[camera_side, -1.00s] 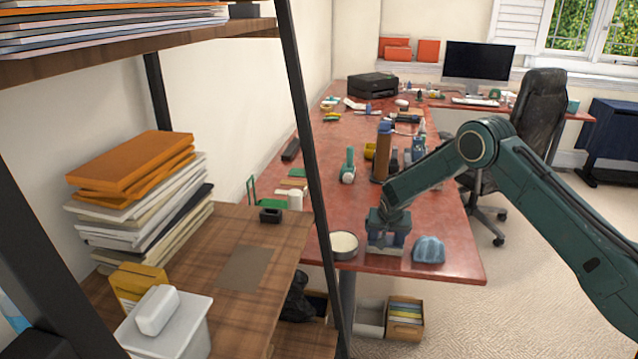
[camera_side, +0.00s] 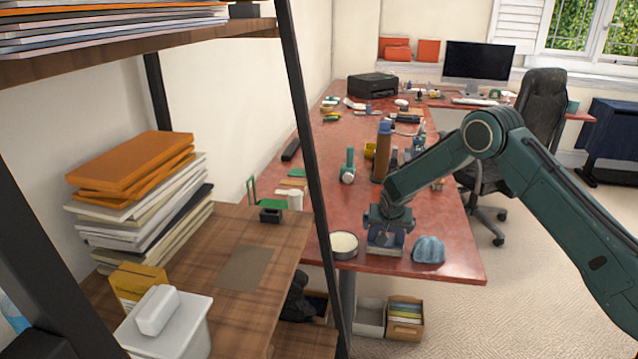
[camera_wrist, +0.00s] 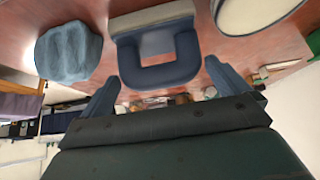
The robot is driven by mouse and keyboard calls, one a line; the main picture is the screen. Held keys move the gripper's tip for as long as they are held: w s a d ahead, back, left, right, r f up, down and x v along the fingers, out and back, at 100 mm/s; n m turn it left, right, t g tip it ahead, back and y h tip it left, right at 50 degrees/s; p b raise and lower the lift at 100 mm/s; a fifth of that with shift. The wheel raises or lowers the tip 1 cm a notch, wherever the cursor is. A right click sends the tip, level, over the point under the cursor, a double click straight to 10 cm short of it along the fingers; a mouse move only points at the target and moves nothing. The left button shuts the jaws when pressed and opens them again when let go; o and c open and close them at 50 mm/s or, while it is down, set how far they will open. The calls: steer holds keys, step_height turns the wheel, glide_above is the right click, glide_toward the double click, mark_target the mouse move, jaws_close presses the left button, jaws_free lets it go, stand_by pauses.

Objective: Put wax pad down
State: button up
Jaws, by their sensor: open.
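The wax pad (camera_side: 384,250) lies on the red desk near its front edge, a pale flat block with a blue handle. In the wrist view its dark blue U-shaped handle (camera_wrist: 160,76) and pale base show in front of my fingers. My gripper (camera_side: 386,228) is just above the pad in the side view. In the wrist view my gripper (camera_wrist: 162,75) has its two blue fingers wide apart, one on either side of the handle and clear of it. Nothing is held. My gripper partly hides the pad in the side view.
A round tin with pale contents (camera_side: 344,244) stands left of the pad, and a blue ribbed lump (camera_side: 429,249) sits to its right, both close. Bottles and tools stand behind. A dark shelf post (camera_side: 318,190) rises at the left. The desk's right front corner is clear.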

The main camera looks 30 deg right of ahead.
steer(key=v, duration=0.9)
steer(key=shift+r, duration=0.2)
steer(key=shift+s+a, duration=0.1)
steer(key=shift+r, duration=0.1)
steer(key=s+a+r+n+y, duration=0.1)
steer(key=s+a+r+n, duration=0.1)
steer(key=s+r, duration=0.7)
steer(key=s+a+r+n+y, duration=0.25)
steer(key=s+r, duration=0.45)
steer(key=r, duration=0.4)
steer(key=s+a+r+n, duration=0.1)
steer(key=s+a+n, duration=0.1)
steer(key=s, duration=0.9)
steer(key=s+a+r+n+y, duration=0.1)
steer(key=s+a+n, duration=0.1)
steer(key=s, duration=1)
steer(key=shift+s+a+r+t, duration=0.3)
steer(key=shift+a+r+t, duration=0.05)
steer(key=shift+a+t, duration=0.05)
